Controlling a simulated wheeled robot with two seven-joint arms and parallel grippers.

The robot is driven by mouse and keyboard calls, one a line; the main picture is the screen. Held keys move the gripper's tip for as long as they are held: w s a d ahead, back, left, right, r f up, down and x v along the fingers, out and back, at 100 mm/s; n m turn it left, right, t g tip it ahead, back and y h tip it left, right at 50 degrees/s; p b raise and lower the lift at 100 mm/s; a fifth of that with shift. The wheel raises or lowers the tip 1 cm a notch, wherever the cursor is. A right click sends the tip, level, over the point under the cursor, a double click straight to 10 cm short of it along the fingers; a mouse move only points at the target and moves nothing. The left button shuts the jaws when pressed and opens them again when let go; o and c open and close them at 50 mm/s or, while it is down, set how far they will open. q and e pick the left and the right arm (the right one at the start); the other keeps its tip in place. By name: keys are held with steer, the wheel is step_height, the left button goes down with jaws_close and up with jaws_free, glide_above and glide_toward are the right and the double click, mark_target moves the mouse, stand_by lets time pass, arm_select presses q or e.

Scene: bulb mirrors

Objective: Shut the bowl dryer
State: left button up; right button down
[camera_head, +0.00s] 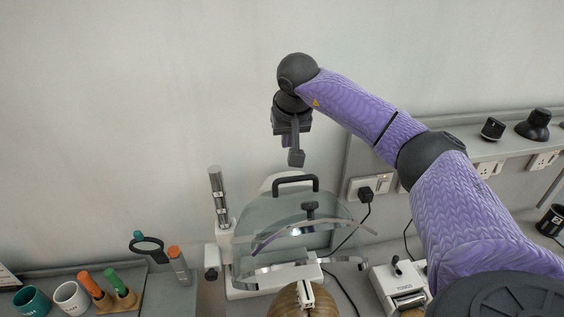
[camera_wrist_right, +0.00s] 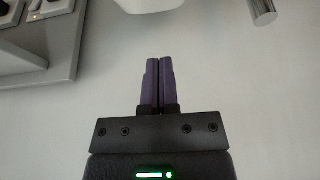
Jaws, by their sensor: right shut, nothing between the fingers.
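A white appliance with a grey-green panel (camera_head: 270,215) and a black bar handle (camera_head: 297,180) stands at the bottom centre of the head view; I take it to be the bowl dryer. The panel stands raised, handle at its top, with curved bands in front of it. My right gripper (camera_head: 296,161) is shut and empty, hanging above and behind the handle, apart from it. In the right wrist view its purple fingers (camera_wrist_right: 152,74) are together with nothing between them. My left gripper is not in view.
A brown rounded object (camera_head: 286,301) stands in front of the appliance. A metal cylinder (camera_head: 217,190) rises at its left. Cups (camera_head: 70,297) and orange- and green-handled tools (camera_head: 116,283) are at lower left. A white boxed device (camera_head: 400,286) and cables lie right. A wall ledge (camera_head: 480,150) carries black objects.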

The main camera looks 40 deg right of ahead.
steer(key=p+x, duration=0.1)
steer(key=x, duration=0.5)
steer(key=shift+w, duration=0.25)
steer(key=shift+f+p, duration=0.35)
steer(key=shift+f, duration=0.15)
steer(key=s, duration=0.1)
steer(key=s+a+p, duration=0.1)
steer(key=shift+s+a+r+p, duration=0.1)
steer(key=shift+s+a+p, duration=0.1)
steer(key=shift+s+p, duration=0.15)
steer(key=shift+s+a, duration=0.1)
steer(key=shift+s, duration=0.25)
steer(key=shift+w+a+f, duration=0.1)
steer(key=shift+a+f, duration=0.1)
steer(key=shift+f, duration=0.05)
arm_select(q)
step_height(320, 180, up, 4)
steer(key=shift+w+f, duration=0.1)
